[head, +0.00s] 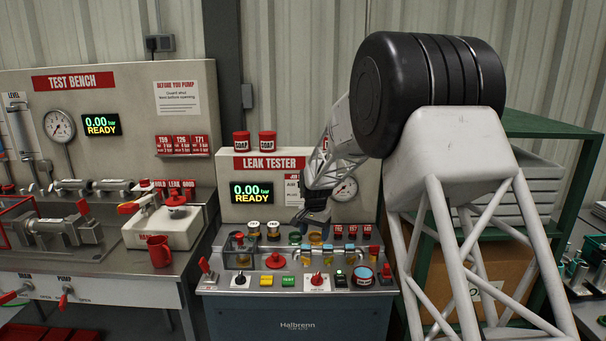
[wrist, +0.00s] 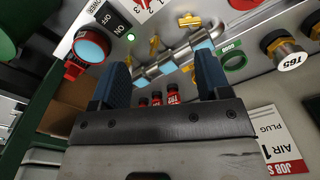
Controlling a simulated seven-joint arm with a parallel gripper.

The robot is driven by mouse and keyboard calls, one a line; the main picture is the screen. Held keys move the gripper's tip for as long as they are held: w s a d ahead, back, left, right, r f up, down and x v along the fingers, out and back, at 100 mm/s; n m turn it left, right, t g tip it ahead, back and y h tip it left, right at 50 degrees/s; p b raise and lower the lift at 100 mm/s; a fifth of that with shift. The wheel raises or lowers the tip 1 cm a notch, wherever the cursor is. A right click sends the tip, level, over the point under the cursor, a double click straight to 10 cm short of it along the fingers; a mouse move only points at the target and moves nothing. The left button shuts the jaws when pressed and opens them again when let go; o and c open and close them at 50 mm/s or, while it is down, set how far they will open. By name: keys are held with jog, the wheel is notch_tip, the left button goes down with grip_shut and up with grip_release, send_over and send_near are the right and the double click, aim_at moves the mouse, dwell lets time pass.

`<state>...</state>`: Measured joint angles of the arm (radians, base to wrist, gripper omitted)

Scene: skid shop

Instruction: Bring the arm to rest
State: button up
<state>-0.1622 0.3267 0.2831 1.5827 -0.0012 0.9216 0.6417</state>
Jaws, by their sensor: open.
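My gripper (head: 314,222) is over the leak tester (head: 222,208), above the back of its sloping panel, pointing down. In the wrist view my gripper (wrist: 163,72) is open, with its two dark blue fingers wide apart. Nothing is held between them. Beyond the fingers I see a metal pipe (wrist: 172,62) with brass valves and light blue bands. Small red labelled parts (wrist: 156,99) show between the fingers. I cannot tell exactly how far the fingertips are from the pipe. My forearm hides part of the tester's back board and gauge.
Two red soap tins (head: 241,141) stand on the tester. Its display (head: 258,191) reads 0.00 bar, READY. Several knobs and buttons line the panel front. A red mug (head: 159,251) stands on the test bench at left. A green rack (head: 545,124) with grey trays stands at right.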

jog(key=s+d+r+n, duration=0.1)
jog(key=s+d+r, duration=0.2)
jog(key=s+r, duration=0.5)
jog(key=s+d+r+n+t, duration=0.1)
jog(key=s+d+r, duration=0.25)
jog(key=s, duration=0.75)
jog(key=s+d+r+n, duration=0.1)
jog(key=s+d+r, duration=0.35)
jog(key=s, duration=0.55)
jog(key=s+d+n, duration=0.1)
jog(key=s, duration=1.3)
jog(key=s+d+f+n+t, duration=0.1)
jog(key=s+d, duration=0.1)
jog(key=s, duration=1.2)
jog(key=shift+s+d+f, duration=0.15)
jog(key=shift+s+d, duration=0.15)
